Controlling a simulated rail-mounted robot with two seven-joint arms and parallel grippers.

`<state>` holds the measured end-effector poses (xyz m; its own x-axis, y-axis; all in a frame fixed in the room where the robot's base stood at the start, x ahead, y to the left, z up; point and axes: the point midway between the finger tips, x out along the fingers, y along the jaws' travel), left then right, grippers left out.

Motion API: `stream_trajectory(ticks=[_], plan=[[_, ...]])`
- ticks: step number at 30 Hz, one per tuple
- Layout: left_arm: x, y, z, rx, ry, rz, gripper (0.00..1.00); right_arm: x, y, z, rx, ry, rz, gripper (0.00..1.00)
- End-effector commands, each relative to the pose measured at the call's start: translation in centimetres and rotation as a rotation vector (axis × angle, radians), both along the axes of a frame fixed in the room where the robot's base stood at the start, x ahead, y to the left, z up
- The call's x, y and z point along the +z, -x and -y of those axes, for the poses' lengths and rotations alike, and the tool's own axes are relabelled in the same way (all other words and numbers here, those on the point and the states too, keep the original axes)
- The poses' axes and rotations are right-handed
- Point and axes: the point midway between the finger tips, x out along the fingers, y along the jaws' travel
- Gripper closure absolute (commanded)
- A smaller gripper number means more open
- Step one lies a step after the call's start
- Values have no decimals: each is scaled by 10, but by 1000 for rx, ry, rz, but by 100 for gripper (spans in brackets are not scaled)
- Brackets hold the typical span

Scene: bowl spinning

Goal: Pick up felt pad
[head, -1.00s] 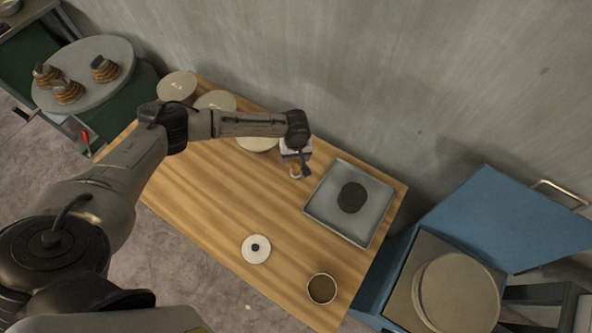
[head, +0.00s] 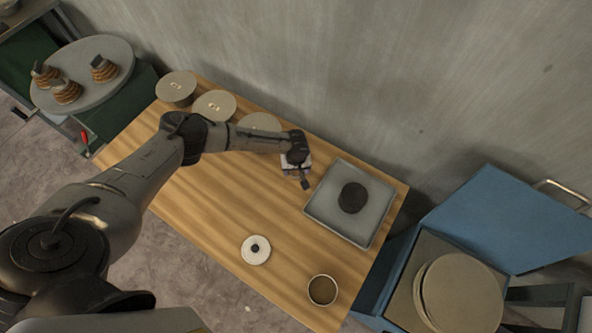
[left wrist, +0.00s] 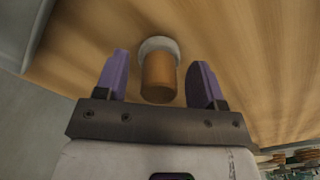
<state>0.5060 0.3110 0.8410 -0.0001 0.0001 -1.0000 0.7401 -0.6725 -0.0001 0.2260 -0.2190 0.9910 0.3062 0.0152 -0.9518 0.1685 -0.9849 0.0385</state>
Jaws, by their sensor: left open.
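A small orange-brown cylinder with a pale round base, which looks like the felt pad (left wrist: 158,77), stands on the wooden table in the left wrist view. My left gripper (left wrist: 161,65) is open, with one purple finger on each side of the cylinder. A gap shows between each finger and it, so it is not gripped. In the head view my left gripper (head: 299,175) is over the back of the table, left of the grey tray, and mostly hides the pad. My right gripper is not in view.
The grey square tray (head: 323,216) holds a dark disc (head: 352,197). Several pale round pieces (head: 214,104) line the table's back edge. A white disc with a dark centre (head: 256,249) and a small brown-filled bowl (head: 322,290) are nearer the front. The table's middle is clear.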

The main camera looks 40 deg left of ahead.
Motion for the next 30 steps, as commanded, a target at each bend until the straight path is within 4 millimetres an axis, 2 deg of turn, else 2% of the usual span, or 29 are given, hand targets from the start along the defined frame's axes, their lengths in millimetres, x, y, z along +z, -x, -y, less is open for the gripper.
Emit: stream_trajectory(ticks=[6,22,30], plan=[[0,0,0,0,0,0,38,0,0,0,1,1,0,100],[0,0,0,0,0,0,89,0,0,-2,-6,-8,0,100],[1,0,0,0,0,0,90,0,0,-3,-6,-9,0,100]])
